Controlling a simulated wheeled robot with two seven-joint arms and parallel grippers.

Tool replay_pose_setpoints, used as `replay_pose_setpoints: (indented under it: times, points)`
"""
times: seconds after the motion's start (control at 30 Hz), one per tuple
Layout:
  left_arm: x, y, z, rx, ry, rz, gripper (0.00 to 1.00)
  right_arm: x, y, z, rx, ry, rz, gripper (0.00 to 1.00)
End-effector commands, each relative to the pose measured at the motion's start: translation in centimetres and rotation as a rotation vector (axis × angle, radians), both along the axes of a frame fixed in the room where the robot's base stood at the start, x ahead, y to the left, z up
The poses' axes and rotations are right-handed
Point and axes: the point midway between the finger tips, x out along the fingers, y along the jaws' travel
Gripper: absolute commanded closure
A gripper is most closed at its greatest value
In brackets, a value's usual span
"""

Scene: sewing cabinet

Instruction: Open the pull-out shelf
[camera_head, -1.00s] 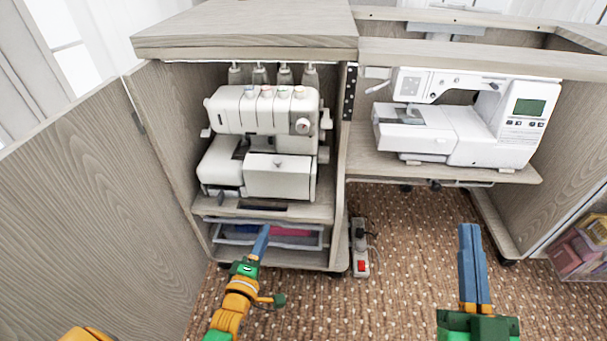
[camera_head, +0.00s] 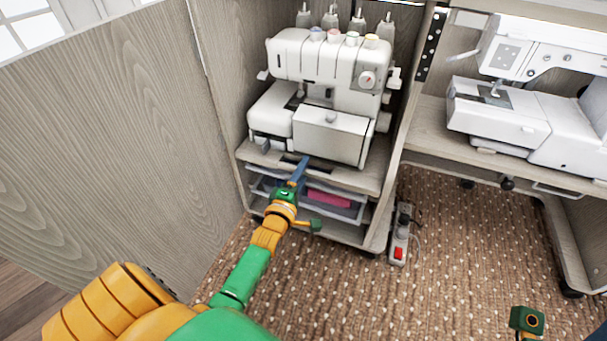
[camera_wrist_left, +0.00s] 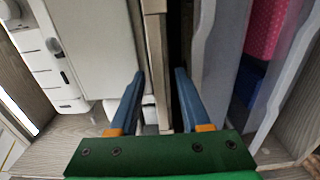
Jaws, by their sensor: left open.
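The pull-out shelf (camera_head: 356,181) is a wooden board under the white overlock machine (camera_head: 328,85) in the left cabinet bay. It has a dark slot in its front edge, partly hidden by my left gripper (camera_head: 299,171). In the left wrist view, my left gripper (camera_wrist_left: 159,73) is open, with its blue fingers on either side of the shelf's wooden edge (camera_wrist_left: 157,45). I cannot tell whether either finger touches it. Only a green block of my right gripper (camera_head: 527,320) shows at the lower right; its fingers are not visible.
A translucent drawer (camera_head: 345,208) with pink contents sits just below the shelf. The open cabinet door (camera_head: 120,140) stands to the left. A power strip (camera_head: 400,238) lies on the carpet, and a sewing machine (camera_head: 540,120) stands to the right. The carpet in front is clear.

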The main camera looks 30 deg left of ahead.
Motion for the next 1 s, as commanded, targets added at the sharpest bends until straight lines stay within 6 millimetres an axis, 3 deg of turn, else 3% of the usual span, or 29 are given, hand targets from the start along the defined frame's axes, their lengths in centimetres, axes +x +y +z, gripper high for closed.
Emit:
replay_pose_setpoints:
  times: [0.27,0.43,0.47,1.0]
  points:
    - [0.18,0.05,0.03,0.000,0.001,0.000,0.53,0.01,-0.02,0.01,0.001,-0.004,0.000,1.00]
    - [0.17,0.05,0.02,0.000,0.001,0.000,0.98,0.02,-0.01,-0.01,0.001,-0.003,0.000,1.00]
    - [0.18,0.04,0.02,0.000,0.001,0.000,1.00,0.02,-0.01,-0.01,0.001,-0.003,0.000,1.00]
    - [0.16,0.03,-0.01,0.000,0.001,0.000,1.00,0.02,-0.01,0.02,0.002,-0.003,0.000,1.00]
